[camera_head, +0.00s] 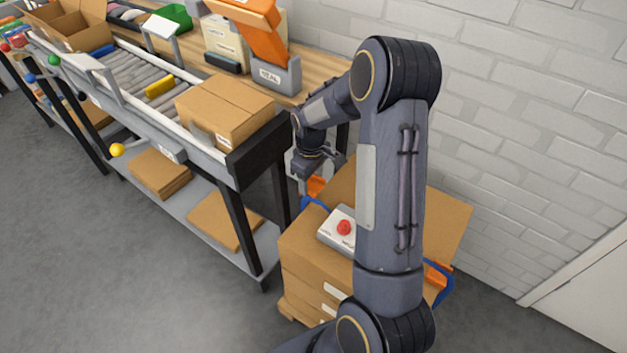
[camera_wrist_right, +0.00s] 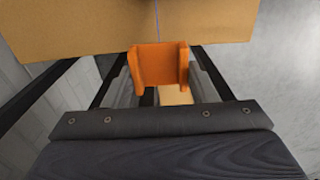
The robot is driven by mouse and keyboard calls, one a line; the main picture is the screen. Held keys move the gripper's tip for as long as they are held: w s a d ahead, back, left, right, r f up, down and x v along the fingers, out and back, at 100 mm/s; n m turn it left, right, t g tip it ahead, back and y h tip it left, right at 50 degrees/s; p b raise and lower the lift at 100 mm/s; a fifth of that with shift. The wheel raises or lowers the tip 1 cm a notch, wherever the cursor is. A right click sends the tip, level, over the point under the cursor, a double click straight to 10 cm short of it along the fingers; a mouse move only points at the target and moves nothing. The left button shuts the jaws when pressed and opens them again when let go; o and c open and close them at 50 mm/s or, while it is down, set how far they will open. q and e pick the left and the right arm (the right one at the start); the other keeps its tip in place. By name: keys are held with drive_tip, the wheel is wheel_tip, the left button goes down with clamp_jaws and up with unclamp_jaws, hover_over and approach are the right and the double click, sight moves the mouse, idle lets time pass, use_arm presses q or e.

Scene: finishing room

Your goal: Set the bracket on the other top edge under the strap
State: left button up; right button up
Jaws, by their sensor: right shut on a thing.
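My right gripper (camera_head: 314,168) is beside the stack of cartons (camera_head: 312,262), at its far left edge, partly hidden behind my arm. It is shut on an orange bracket (camera_head: 316,186). In the right wrist view this angled bracket (camera_wrist_right: 160,66) is right in front of the gripper, close to a carton face (camera_wrist_right: 90,25). Whether they touch I cannot tell. A blue strap (camera_head: 312,203) shows beside the stack's left edge and again at the right (camera_head: 446,288). Another orange bracket (camera_head: 436,274) is at the right edge by the strap. My left gripper is out of view.
A grey box with a red button (camera_head: 344,227) sits on the stack. A roller conveyor (camera_head: 150,85) carrying a carton (camera_head: 230,108) stands to the left, its dark end near my gripper. A white brick wall (camera_head: 540,130) is behind. Open floor (camera_head: 120,260) lies at lower left.

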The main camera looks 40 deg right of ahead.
sight(311, 185)
drive_tip(key=shift+f+b, duration=1.7)
drive_tip(key=shift+f, duration=0.75)
drive_tip(key=shift+s+f+b, duration=0.2)
drive_tip(key=shift+f+b, duration=1.05)
drive_tip(key=shift+f, duration=0.45)
drive_tip(key=o, duration=1.5)
drive_tip(key=shift+c, duration=0.2)
drive_tip(key=shift+r, duration=0.2)
drive_tip(key=shift+r+p, duration=0.85)
drive_tip(key=shift+r, duration=0.1)
drive_tip(key=shift+r, duration=0.1)
